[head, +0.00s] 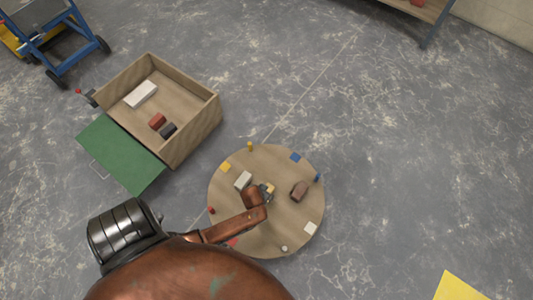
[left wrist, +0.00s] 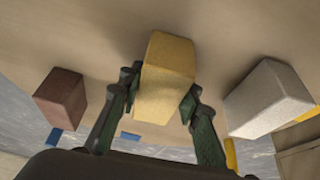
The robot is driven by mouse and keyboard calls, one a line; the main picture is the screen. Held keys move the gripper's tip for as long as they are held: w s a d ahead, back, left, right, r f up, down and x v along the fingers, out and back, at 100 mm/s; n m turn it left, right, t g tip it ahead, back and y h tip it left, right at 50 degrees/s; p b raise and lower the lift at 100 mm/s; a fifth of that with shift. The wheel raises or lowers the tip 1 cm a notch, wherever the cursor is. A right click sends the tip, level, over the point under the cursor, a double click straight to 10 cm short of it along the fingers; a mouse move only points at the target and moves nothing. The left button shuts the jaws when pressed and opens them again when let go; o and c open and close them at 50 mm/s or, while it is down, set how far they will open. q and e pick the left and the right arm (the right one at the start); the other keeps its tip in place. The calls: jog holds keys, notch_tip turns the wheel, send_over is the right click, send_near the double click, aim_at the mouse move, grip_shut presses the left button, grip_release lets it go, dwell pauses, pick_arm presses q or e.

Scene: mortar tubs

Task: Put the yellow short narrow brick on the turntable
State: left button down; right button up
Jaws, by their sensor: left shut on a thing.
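The yellow brick (left wrist: 167,78) is between the two fingers of my left gripper (left wrist: 163,100), which is shut on it. In the head view the left gripper (head: 268,190) is over the middle of the round wooden turntable (head: 270,235), and only a small part of the yellow brick (head: 270,187) shows. I cannot tell whether the brick touches the turntable. A white brick (head: 243,180) lies left of the gripper and a red-brown brick (head: 299,190) lies right of it on the turntable. The right gripper is not in view.
The turntable has coloured squares and small pegs around its edge. An open wooden box (head: 195,137) with a green panel (head: 118,155) stands upper left, holding a white block (head: 141,94), a red block (head: 157,121) and a dark block (head: 168,129). Floor to the right is mostly clear.

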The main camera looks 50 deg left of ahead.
pick_arm(q)
jog(key=c, duration=1.3)
grip_release()
